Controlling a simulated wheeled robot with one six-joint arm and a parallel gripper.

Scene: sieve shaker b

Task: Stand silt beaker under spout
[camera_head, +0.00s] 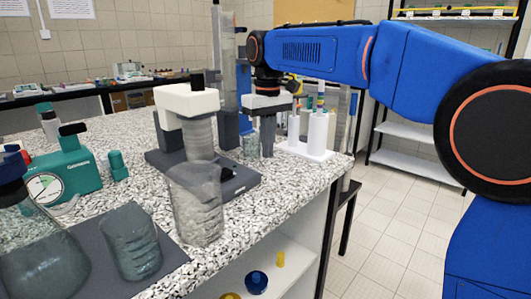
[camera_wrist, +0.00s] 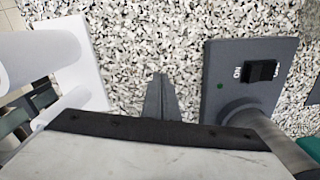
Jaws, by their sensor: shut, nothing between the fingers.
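My gripper (camera_head: 267,152) points down over the speckled counter, to the right of the shaker; its fingers are shut and empty. In the wrist view the closed fingers (camera_wrist: 161,92) are over bare counter, left of the shaker's base. The shaker has a white head (camera_head: 187,99) and a dark base (camera_head: 240,180); its ON switch plate (camera_wrist: 221,62) shows in the wrist view. A clear grey beaker (camera_head: 197,210) stands at the counter's front edge. Another beaker (camera_head: 130,243) stands on a dark mat. I cannot tell which is the silt beaker, nor make out a spout.
A white stand with upright cylinders (camera_head: 317,135) is just right of my gripper; its plate (camera_wrist: 88,62) is at left in the wrist view. A green scale (camera_head: 65,175) and a large glass vessel (camera_head: 40,268) are at left. Open floor lies right of the counter.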

